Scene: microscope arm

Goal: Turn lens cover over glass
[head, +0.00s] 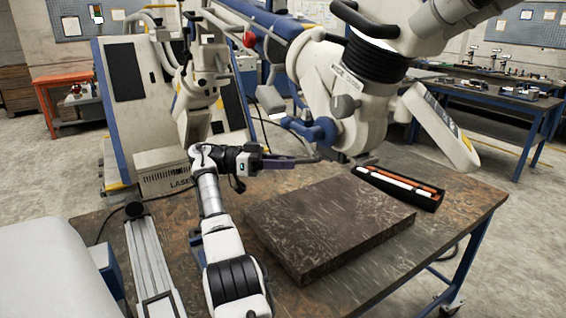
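The white microscope head (345,85) hangs over the table from a jointed arm, with a black ribbed collar and grey knobs. A blue bracket (318,130) sits low on its left side. A flat white paddle-shaped piece (440,128) slants down at its right; I cannot tell for certain which part is the lens cover. The glass is not visible from here. My gripper (292,161) reaches right with its purple fingers below and left of the blue bracket, close to a thin grey bar in the picture. Contact and finger gap cannot be made out.
A dark, thick slab (328,225) lies on the brown worktable (400,265). A black tray (398,188) with orange and white sticks stands at its far right corner. A white laser cabinet (130,100) stands behind at left. The table's front right is clear.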

